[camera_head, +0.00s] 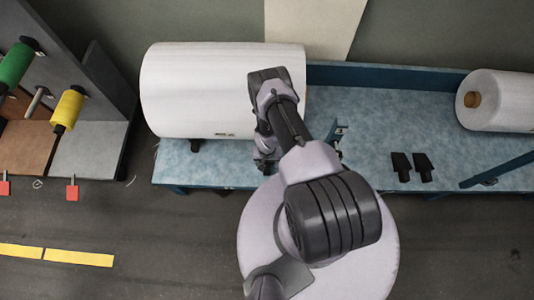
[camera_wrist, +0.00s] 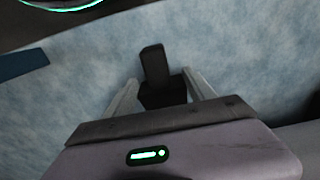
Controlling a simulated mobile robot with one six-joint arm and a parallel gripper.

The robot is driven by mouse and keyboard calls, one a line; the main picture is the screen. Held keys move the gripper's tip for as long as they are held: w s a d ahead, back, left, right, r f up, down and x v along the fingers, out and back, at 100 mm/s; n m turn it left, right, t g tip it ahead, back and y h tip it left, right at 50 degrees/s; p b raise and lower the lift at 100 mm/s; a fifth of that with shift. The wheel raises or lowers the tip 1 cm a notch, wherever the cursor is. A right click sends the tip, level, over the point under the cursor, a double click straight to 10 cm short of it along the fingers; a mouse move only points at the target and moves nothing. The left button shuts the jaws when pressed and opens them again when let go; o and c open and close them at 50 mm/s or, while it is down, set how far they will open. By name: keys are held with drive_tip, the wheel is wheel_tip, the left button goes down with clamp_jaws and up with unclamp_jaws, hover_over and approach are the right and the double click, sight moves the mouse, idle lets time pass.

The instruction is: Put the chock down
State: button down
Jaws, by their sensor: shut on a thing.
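In the wrist view a black chock (camera_wrist: 155,66) sits between the two pale fingers of my gripper (camera_wrist: 162,84), which is shut on its wider base. Its narrower end points away from the gripper, over the mottled blue bench top (camera_wrist: 90,65). I cannot tell whether the chock touches the bench.
The large white roll (camera_head: 205,90) lies on the blue bench (camera_head: 360,110), with a black chock (camera_head: 195,146) at its lower left. Two black chocks (camera_head: 402,166) (camera_head: 424,167) stand near the bench's front edge at right. A smaller roll (camera_head: 500,100) lies far right.

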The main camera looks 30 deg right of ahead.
sight(267, 163)
drive_tip(key=shift+f, duration=0.15)
drive_tip(key=shift+c, duration=1.6)
unclamp_jaws()
wheel_tip(267, 163, up, 12)
drive_tip(key=p, duration=0.5)
drive_tip(key=shift+r+p, duration=0.25)
drive_tip(key=shift+p, duration=0.15)
